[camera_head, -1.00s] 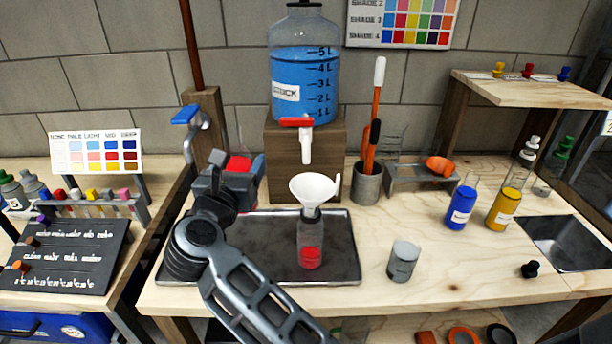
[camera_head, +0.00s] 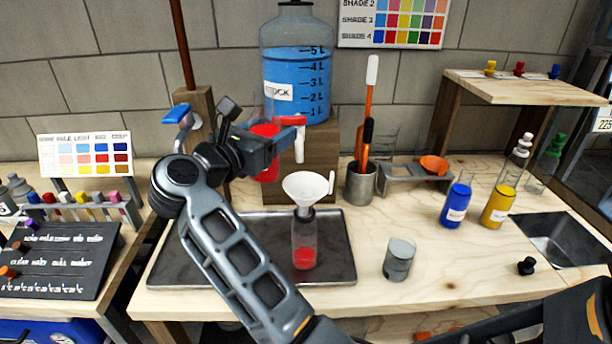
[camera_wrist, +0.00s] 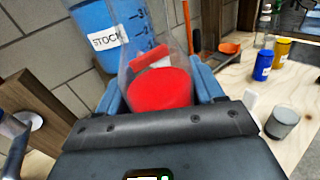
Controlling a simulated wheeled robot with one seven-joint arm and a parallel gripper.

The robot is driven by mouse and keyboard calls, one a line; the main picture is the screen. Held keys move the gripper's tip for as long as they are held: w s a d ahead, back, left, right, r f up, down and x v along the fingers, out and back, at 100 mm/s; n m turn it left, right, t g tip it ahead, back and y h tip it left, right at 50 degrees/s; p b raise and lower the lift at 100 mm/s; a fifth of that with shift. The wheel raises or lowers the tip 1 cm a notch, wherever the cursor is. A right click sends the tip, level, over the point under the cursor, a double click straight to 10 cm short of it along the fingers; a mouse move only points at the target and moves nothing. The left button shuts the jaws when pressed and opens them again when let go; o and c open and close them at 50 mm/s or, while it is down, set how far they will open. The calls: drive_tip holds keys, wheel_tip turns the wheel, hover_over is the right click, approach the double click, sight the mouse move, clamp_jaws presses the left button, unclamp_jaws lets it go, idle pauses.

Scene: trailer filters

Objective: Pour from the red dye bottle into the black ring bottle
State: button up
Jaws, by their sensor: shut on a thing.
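My gripper (camera_head: 272,143) is shut on the red dye bottle (camera_head: 266,172), a clear flask with red liquid. I hold it about upright, raised behind and left of the funnel, in front of the stock tank. In the wrist view the red dye bottle (camera_wrist: 158,88) sits between my two blue-grey fingers. The black ring bottle (camera_head: 304,240) stands upright on the dark tray, with a dark ring at its neck and some red liquid at the bottom. A white funnel (camera_head: 305,187) sits in its mouth. My gripper is apart from the funnel and black ring bottle.
The stock tank (camera_head: 296,85) with blue liquid and a red-handled tap (camera_head: 298,137) stands close behind my gripper. A grey cup (camera_head: 399,260), a tool holder (camera_head: 361,184), and blue (camera_head: 456,205) and yellow (camera_head: 498,206) bottles stand to the right. The front right bench is mostly clear.

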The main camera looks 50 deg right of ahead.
drive_tip(key=shift+s+f+m+b, duration=0.1)
drive_tip(key=shift+f+m+b, duration=0.45)
drive_tip(key=shift+f, duration=0.3)
drive_tip(key=shift+s+f+m+y+b, duration=0.15)
drive_tip(key=shift+f+m+y+b, duration=0.35)
drive_tip(key=shift+f+m+b, duration=0.3)
drive_tip(key=shift+s+d+f+m+t+y+b, duration=0.2)
drive_tip(key=shift+s+m+y+b, duration=0.1)
drive_tip(key=shift+m, duration=0.5)
drive_tip(key=shift+s+d+f+m+t+y+b, duration=0.15)
drive_tip(key=shift+s+m+y, duration=0.1)
drive_tip(key=shift+m, duration=0.5)
drive_tip(key=shift+w+a+r+m+t, duration=0.15)
drive_tip(key=shift+w+r+m+t, duration=0.1)
drive_tip(key=shift+r+m, duration=0.35)
drive_tip(key=shift+f, duration=0.15)
drive_tip(key=shift+w+a+m+y, duration=0.1)
drive_tip(key=shift+w+m+y, duration=0.15)
drive_tip(key=shift+m+y, duration=0.4)
drive_tip(key=shift+w+a+f+m+t+b, duration=0.15)
drive_tip(key=shift+m+t+b, duration=0.1)
drive_tip(key=shift+m+b, duration=0.25)
drive_tip(key=shift+w+f+m+t+b, duration=0.15)
drive_tip(key=shift+m+t+b, duration=0.1)
drive_tip(key=shift+m, duration=0.4)
idle(2.2)
